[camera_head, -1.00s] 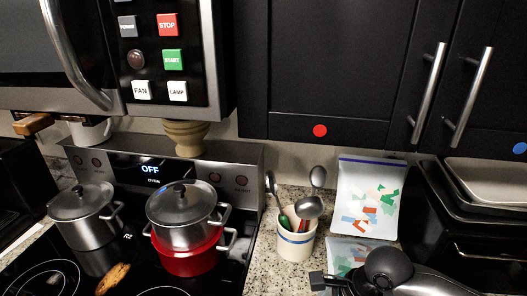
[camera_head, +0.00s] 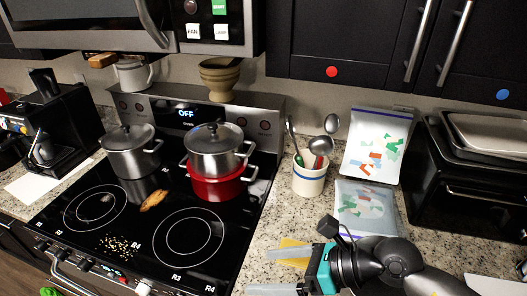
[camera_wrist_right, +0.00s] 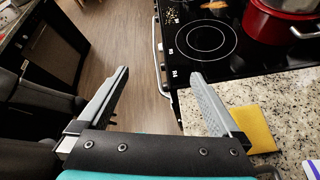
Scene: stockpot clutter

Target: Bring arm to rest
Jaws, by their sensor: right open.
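My right gripper (camera_head: 285,270) comes in at the bottom of the head view, over the front of the granite counter right of the stove. In the right wrist view its two fingers (camera_wrist_right: 160,100) are spread wide with nothing between them, above the wooden floor and the counter edge. My left gripper is not in view. A steel pot with lid (camera_head: 215,140) sits on a red pot (camera_head: 215,187) at the back right of the stove. A second steel pot with lid (camera_head: 131,150) stands at the back left.
A yellow sponge-like piece (camera_head: 290,247) lies close to the right gripper. A utensil crock (camera_head: 309,178) and plastic bags (camera_head: 375,145) stand behind it. A toaster oven (camera_head: 462,185) is at right, a coffee machine (camera_head: 65,130) at left.

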